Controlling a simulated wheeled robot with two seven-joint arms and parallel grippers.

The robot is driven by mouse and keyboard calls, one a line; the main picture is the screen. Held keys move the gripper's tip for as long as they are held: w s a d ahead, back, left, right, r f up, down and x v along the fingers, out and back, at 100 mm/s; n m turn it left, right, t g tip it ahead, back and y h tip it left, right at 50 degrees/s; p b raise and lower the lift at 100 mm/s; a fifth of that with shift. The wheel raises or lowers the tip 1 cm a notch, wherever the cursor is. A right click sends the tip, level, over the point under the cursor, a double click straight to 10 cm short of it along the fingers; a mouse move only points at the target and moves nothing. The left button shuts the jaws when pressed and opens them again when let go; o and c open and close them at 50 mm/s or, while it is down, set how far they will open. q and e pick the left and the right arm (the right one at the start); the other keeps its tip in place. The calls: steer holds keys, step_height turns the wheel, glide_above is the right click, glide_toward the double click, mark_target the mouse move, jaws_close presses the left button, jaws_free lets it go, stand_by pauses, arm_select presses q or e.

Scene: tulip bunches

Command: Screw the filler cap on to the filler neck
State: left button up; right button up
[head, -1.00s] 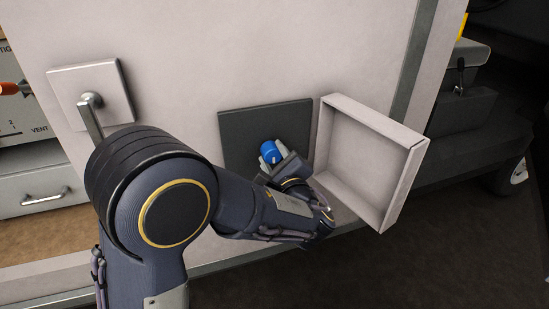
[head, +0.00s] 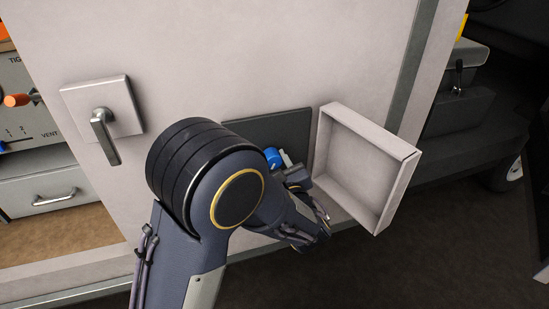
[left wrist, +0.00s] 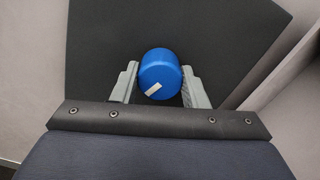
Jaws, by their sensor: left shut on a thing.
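The blue filler cap (head: 273,157) is in front of the dark recessed panel (head: 285,127) in the pale wall. My left gripper (head: 280,160) is shut on the cap, its fingers on either side. In the left wrist view the cap (left wrist: 160,70) sits between the two grey fingers (left wrist: 160,82), with a white mark at its lower left. The filler neck is hidden, so I cannot tell whether the cap is seated on it. My right gripper is not in view.
An open box-like hatch door (head: 362,165) stands just right of the panel, close to my left gripper. A grey lever handle (head: 105,135) is on the wall at the left. A drawer (head: 45,190) shows further left. Dark floor lies below right.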

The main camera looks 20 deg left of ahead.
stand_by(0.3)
arm_select(q)
steer(key=m+p, duration=0.4)
steer(key=p, duration=0.1)
steer(key=shift+r, duration=0.1)
steer(key=shift+m+p, duration=0.35)
steer(key=shift+m, duration=0.25)
steer(key=shift+m+p, duration=0.3)
steer(key=shift+p, duration=0.2)
steer(key=m+p, duration=0.2)
steer(key=shift+p, duration=0.3)
steer(key=shift+m+p, duration=0.9)
steer(key=shift+m, duration=0.2)
